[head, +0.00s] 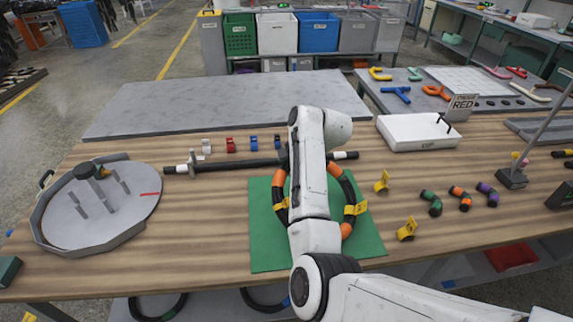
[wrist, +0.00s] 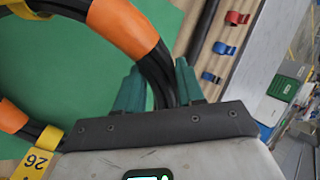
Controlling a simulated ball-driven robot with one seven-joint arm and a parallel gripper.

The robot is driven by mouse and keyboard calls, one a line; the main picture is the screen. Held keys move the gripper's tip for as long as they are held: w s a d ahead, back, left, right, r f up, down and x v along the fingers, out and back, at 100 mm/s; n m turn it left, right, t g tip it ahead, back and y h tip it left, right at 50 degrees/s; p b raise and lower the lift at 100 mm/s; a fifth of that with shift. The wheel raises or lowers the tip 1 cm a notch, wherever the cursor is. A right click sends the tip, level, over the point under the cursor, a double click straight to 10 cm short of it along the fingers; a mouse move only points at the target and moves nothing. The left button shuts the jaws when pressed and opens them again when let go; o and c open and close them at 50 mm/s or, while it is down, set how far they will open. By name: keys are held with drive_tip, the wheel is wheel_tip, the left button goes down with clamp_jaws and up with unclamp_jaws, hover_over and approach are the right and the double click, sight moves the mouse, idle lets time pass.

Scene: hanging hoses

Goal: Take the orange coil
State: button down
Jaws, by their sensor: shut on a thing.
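The orange coil (head: 346,186) is a black hose loop with orange bands and yellow tags. It is over a green mat (head: 270,245) in the head view, and my arm covers its middle. In the wrist view the coil (wrist: 123,28) curves across the upper left, with a tag reading 26 at lower left. My gripper (wrist: 160,78) has its green fingers on either side of the black hose, just beside an orange band, and is shut on it. In the head view my fingertips are hidden behind my arm. I cannot tell whether the coil touches the mat.
A black bar (head: 230,163) lies behind the mat. A round grey tray (head: 95,205) is at left and a white box (head: 418,132) at right. Yellow tags (head: 407,230) and short coloured hoses (head: 432,202) lie right of the mat. Small coloured clips (head: 231,145) stand at the back.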

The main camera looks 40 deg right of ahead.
drive_tip(key=s+d+r+t+y+b, duration=0.15)
drive_tip(key=s+r+t+b, duration=0.3)
drive_tip(key=s, duration=0.45)
drive_tip(key=s+d+r+t+y+b, duration=0.1)
drive_tip(key=s+d+r+t+b, duration=0.15)
drive_tip(key=s+r+t, duration=0.45)
drive_tip(key=shift+s+a+r+g+h+p, duration=0.15)
drive_tip(key=shift+r+g+p, duration=0.2)
drive_tip(key=shift+r+p, duration=0.6)
drive_tip(key=shift+s+a+r+g+p, duration=0.1)
drive_tip(key=shift+r+g+p, duration=0.25)
drive_tip(key=shift+r+p, duration=0.55)
drive_tip(key=shift+s+a+r+g+h+p, duration=0.15)
drive_tip(key=shift+r+g+p, duration=0.2)
drive_tip(key=shift+r+p, duration=0.6)
drive_tip(key=shift+d, duration=0.1)
drive_tip(key=shift+s, duration=0.1)
